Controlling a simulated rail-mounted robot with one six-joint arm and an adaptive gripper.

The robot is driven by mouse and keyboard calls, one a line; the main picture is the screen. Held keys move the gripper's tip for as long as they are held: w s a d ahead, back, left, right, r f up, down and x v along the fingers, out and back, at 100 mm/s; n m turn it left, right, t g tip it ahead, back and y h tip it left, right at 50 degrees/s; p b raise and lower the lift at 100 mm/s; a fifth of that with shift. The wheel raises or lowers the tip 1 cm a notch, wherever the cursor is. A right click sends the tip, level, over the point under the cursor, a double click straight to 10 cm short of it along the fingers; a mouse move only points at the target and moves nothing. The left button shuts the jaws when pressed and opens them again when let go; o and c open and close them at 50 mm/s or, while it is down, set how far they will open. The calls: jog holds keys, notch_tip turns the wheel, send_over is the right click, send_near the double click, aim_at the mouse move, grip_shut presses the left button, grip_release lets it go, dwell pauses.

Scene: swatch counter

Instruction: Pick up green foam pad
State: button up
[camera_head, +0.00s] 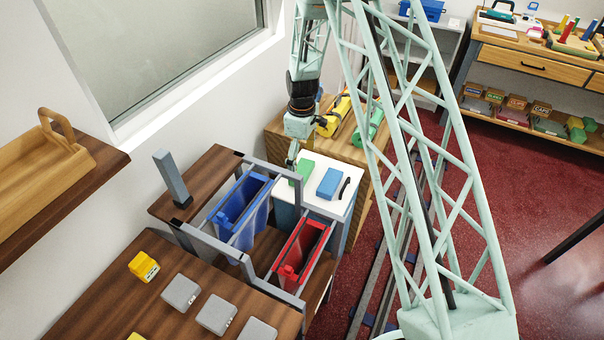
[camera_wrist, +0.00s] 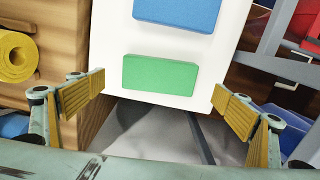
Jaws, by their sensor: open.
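The green foam pad (camera_wrist: 160,75) lies flat on a white top, near its lower edge in the wrist view. It also shows in the head view (camera_head: 303,170), close beside my gripper. A blue pad (camera_wrist: 178,12) lies on the same top, apart from the green one, and shows in the head view (camera_head: 328,183). My gripper (camera_wrist: 158,100) is open and empty, with one yellow-lined finger on each side of the green pad's span. In the wrist view the pad lies past the fingertips, and no contact shows. In the head view the fingertips are hard to make out.
A blue bin (camera_head: 241,206) and a red bin (camera_head: 300,250) hang in a grey frame close by. A wooden unit with yellow (camera_head: 334,117) and green rolls stands behind.

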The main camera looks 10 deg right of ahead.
aim_at(302, 170)
jog(key=shift+f, duration=0.15)
jog(key=shift+f, duration=2.45)
jog(key=c, duration=0.8)
